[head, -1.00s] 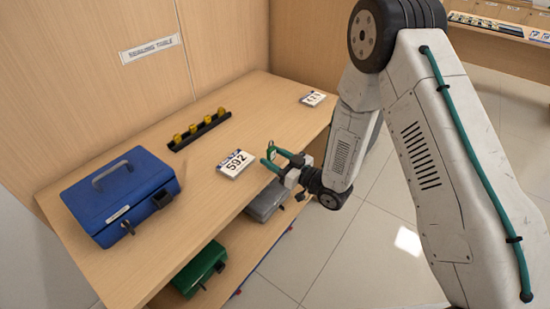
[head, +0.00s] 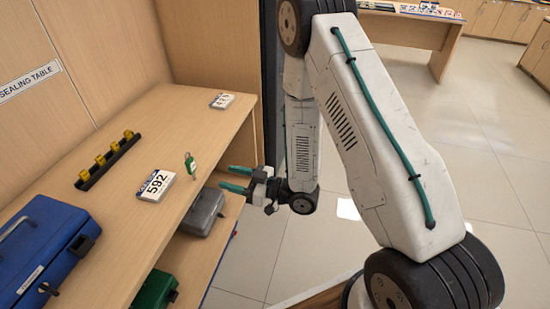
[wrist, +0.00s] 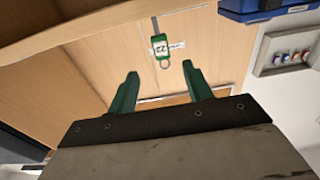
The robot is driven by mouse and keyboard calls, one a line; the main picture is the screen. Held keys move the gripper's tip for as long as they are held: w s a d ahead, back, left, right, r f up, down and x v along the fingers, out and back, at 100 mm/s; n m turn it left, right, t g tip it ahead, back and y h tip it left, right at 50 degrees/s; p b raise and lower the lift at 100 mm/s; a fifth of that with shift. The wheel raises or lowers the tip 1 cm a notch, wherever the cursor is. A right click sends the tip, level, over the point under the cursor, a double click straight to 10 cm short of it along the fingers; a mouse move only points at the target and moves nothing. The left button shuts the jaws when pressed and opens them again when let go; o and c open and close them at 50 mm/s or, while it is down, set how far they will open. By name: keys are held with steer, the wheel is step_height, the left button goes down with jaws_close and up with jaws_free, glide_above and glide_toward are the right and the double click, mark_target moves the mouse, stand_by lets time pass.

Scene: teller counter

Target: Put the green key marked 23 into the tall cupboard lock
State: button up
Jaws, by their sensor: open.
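A green key (head: 190,163) stands upright at the front edge of the wooden table, to the right of the 592 card. It also shows in the wrist view (wrist: 161,47), with its shaft up and a ring below its green tag. The number on its tag is too small to read surely. I cannot tell what holds it up. My gripper (head: 231,178) is open and empty, to the right of the key and apart from it. In the wrist view its green fingers (wrist: 160,90) are spread, with the key beyond their tips. I cannot make out the tall cupboard lock.
On the table (head: 175,117) are a blue cash box (head: 32,245), a black strip with yellow pegs (head: 107,160), the 592 card (head: 155,186) and another card (head: 222,100). A grey box (head: 203,211) and a green box (head: 155,291) sit below. Open floor lies right.

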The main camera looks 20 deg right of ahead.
steer(key=w+d+r+m+g+h, duration=0.1)
steer(key=w+d+r+m+h, duration=0.35)
steer(key=d+r+h, duration=0.8)
steer(key=s+d+r+m+g+h, duration=0.1)
steer(key=s+d+r+g, duration=0.1)
steer(key=s+r, duration=0.3)
steer(key=s+d+r+m+g+h, duration=0.2)
steer(key=s+r, duration=0.3)
steer(key=s, duration=0.4)
steer(key=shift+s+d+r+g, duration=0.2)
steer(key=shift+d+g, duration=0.2)
steer(key=shift+d, duration=0.4)
steer(key=shift+o, duration=0.5)
steer(key=s+a+r+m+g, duration=0.1)
steer(key=s+r+g, duration=0.1)
steer(key=s, duration=0.7)
steer(key=s+a+r+m+g, duration=0.1)
steer(key=s+r+m+g, duration=0.1)
steer(key=s, duration=0.6)
steer(key=shift+s+a+r+y, duration=0.15)
steer(key=shift+s+r+y, duration=0.05)
steer(key=shift+s+y, duration=0.25)
steer(key=shift+w, duration=0.1)
